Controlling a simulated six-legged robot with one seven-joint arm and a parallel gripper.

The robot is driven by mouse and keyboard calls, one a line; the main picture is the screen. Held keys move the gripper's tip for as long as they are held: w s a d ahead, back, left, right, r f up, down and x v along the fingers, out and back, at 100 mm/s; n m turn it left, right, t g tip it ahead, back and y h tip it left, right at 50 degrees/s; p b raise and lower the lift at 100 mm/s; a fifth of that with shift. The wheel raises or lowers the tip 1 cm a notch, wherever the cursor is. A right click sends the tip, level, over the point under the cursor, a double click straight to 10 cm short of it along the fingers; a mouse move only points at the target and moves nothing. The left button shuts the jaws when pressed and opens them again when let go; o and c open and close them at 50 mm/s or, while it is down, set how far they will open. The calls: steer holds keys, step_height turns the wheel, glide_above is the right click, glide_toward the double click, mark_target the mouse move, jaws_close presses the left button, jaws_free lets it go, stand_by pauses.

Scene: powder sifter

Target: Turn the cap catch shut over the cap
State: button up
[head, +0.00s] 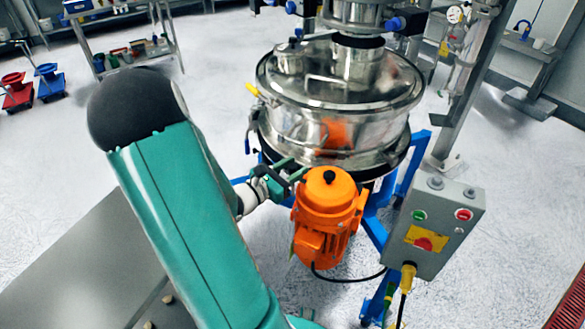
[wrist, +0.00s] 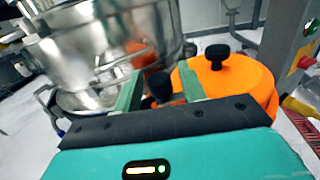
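The orange motor-like unit (head: 327,205) stands in front of the steel sifter, with a black knob (head: 329,177) on its orange cap (wrist: 240,82). That knob also shows in the wrist view (wrist: 217,54). A second black knob (wrist: 160,86), which may be the catch's handle, shows between my green fingers at the near left edge of the cap. I cannot make out the rest of the catch. My gripper (head: 290,170) is open, left of the orange unit; it also shows in the wrist view (wrist: 161,86). I cannot tell whether either finger touches the knob.
The steel sifter drum (head: 335,120) stands close behind my gripper on a blue frame (head: 420,140). A grey control box (head: 437,228) with buttons is right of the orange unit. A cable hangs below. A grey table (head: 80,265) lies at left; open floor lies beyond.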

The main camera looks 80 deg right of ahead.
steer(key=shift+w, duration=0.1)
steer(key=v, duration=1.3)
steer(key=shift+a, duration=0.35)
steer(key=shift+w, duration=0.1)
steer(key=w+a+r+m+t+y, duration=0.3)
steer(key=a+r+t+y, duration=0.1)
steer(key=a, duration=0.7)
steer(key=w+a+r+m+t+y, duration=0.4)
steer(key=a+r+t+y, duration=0.1)
steer(key=a, duration=0.7)
steer(key=w+a+r+m+t+y, duration=0.3)
steer(key=a+r+m+t+y, duration=0.1)
steer(key=a, duration=0.7)
steer(key=shift+w+a+r+t+y, duration=0.2)
steer(key=shift+r+t+y, duration=0.55)
steer(key=shift+t+y, duration=0.35)
steer(key=shift+d, duration=0.1)
steer(key=shift+c, duration=0.7)
